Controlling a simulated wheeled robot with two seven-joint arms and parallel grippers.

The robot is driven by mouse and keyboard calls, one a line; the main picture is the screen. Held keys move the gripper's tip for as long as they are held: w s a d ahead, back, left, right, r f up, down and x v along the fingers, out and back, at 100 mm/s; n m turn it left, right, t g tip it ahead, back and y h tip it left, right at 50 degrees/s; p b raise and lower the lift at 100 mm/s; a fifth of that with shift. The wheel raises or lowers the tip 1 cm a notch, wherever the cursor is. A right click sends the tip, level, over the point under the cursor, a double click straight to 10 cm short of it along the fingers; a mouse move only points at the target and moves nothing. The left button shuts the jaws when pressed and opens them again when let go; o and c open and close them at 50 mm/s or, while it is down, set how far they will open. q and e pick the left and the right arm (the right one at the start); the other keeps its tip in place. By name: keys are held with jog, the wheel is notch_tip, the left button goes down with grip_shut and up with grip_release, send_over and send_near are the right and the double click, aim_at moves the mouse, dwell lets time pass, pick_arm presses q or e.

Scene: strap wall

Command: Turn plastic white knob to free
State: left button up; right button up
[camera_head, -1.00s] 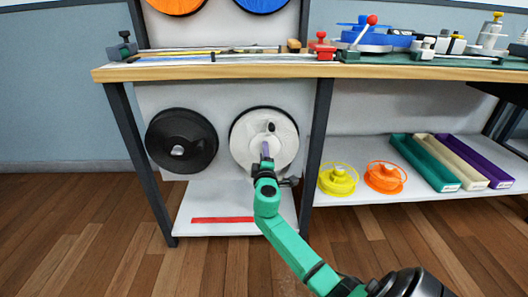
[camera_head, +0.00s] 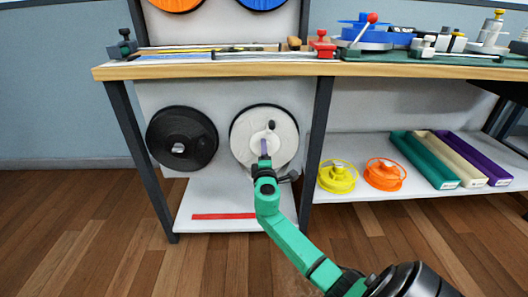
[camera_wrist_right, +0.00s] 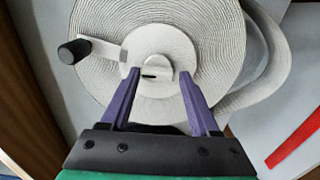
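The white strap reel (camera_head: 283,123) hangs on the wall panel below the tabletop, and it fills the upper part of the right wrist view (camera_wrist_right: 215,45). At its centre is a white plastic knob (camera_wrist_right: 157,62) with a small dark slot. A crank with a black handle (camera_wrist_right: 74,51) sits left of the hub in the right wrist view. My right gripper (camera_wrist_right: 160,73) is open, with one purple finger on each side of the knob; I cannot tell whether either touches it. It also shows in front of the reel's centre in the head view (camera_head: 264,148). My left gripper is not in view.
A black reel (camera_head: 197,125) hangs to the left. A table leg (camera_head: 317,130) stands just right of the white reel. A red strip (camera_head: 222,217) lies on the low shelf below. Yellow (camera_head: 337,178) and orange (camera_head: 385,175) spools sit on the right shelf.

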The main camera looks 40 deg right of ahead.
jog(key=shift+o, duration=0.3)
jog(key=shift+r, duration=0.1)
jog(key=p+v, duration=0.2)
jog(key=v, duration=1.2)
jog(key=shift+s+a, duration=0.2)
